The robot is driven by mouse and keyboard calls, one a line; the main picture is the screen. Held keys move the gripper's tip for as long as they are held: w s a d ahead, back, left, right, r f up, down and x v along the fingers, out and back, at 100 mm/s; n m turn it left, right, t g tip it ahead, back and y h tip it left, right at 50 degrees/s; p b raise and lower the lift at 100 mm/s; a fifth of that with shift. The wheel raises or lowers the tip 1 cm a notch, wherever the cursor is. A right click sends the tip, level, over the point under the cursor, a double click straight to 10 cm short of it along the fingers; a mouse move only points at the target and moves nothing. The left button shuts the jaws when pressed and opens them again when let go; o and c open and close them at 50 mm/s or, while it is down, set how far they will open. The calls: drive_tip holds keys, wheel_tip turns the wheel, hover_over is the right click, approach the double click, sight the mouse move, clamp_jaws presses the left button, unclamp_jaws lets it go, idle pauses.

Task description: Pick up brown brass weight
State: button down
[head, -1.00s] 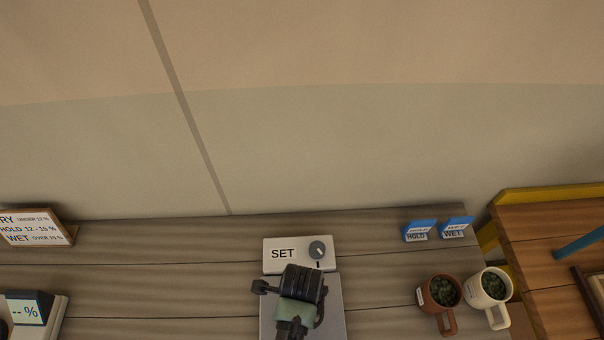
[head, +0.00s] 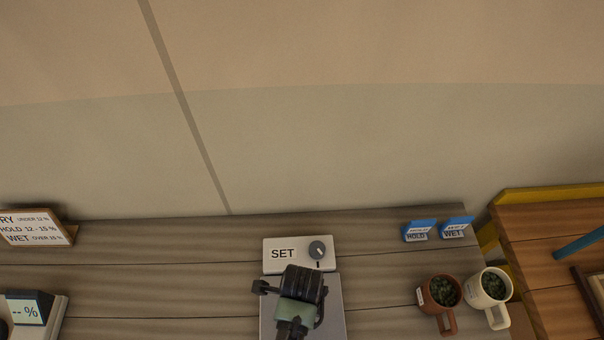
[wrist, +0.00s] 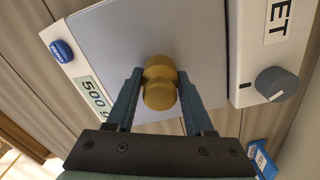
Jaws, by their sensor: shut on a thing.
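The brown brass weight (wrist: 160,84) is between the two fingers of my gripper (wrist: 160,92) in the wrist view. It has a rounded knob and a wider body, and both fingers press against its sides. It is over the grey plate of a scale (wrist: 190,40) whose display (wrist: 93,95) reads 500 g. Whether the weight touches the plate is hard to tell. In the head view my arm's end covers part of the plate (head: 332,305), and the weight is hidden there.
A SET panel with a grey knob (head: 317,250) adjoins the scale. A brown mug (head: 437,305) and a cream mug (head: 497,310) stand to the right, with blue HOLD (head: 416,232) and WET (head: 455,230) cards behind. A sign (head: 35,228) and a meter (head: 30,308) are at left.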

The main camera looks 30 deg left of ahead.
drive_tip(key=shift+r, duration=0.15)
wheel_tip(320, 180, up, 10)
drive_tip(key=shift+f+b, duration=0.1)
drive_tip(key=shift+b, duration=0.45)
